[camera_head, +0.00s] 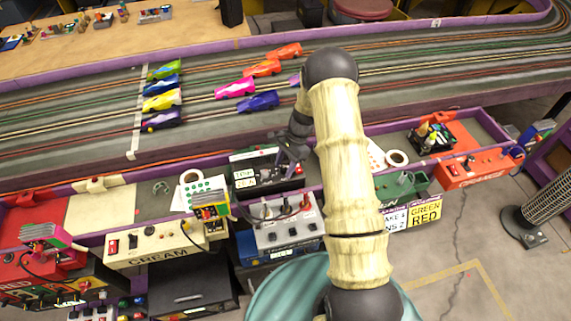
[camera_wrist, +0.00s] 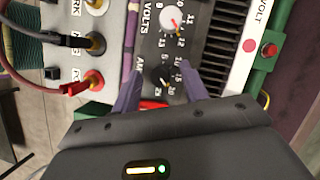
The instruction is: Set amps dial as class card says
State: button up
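The amps dial (camera_wrist: 161,77) is a small black knob on a dark panel, with "AMPS" and a ring of numbers around it in the wrist view. Its exact setting is too small to read surely. My gripper (camera_wrist: 160,92) is open, with one purple finger on each side of the dial; contact cannot be told. Above it is the volts dial (camera_wrist: 172,20), a pale knob with a red pointer. In the head view my gripper (camera_head: 294,146) is over the black power unit (camera_head: 268,170). A white sign (camera_head: 393,219) and a yellow "GREEN RED" sign (camera_head: 426,211) hang at right; I cannot tell which is the class card.
A grey box with knobs and plugs (camera_head: 284,228) stands in front of the power unit. Red and black plugs (camera_wrist: 93,80) with a cable are left of the panel. The slot track with several cars (camera_head: 235,88) lies behind. A cream box (camera_head: 155,245) is at left.

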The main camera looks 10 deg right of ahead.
jog(key=b+v, duration=0.1)
jog(key=v, duration=1.6)
jog(key=shift+d, duration=0.15)
jog(key=shift+w+r, duration=0.1)
jog(key=shift+r, duration=0.05)
jog(key=s+a+r+n+t+h+p, duration=0.1)
jog(key=s+a+r+n, duration=0.1)
jog(key=s, duration=0.6)
jog(key=s+a+r+n+t+h+p, duration=0.1)
jog(key=s+a+r+n+p, duration=0.1)
jog(key=s+r+n, duration=0.3)
jog(key=s+a+r+n+t+h+p, duration=0.2)
jog(key=s+n, duration=0.4)
jog(key=s, duration=0.5)
jog(key=shift+a+r+n, duration=0.2)
jog(key=shift+r+n, duration=0.1)
jog(key=shift+r, duration=0.6)
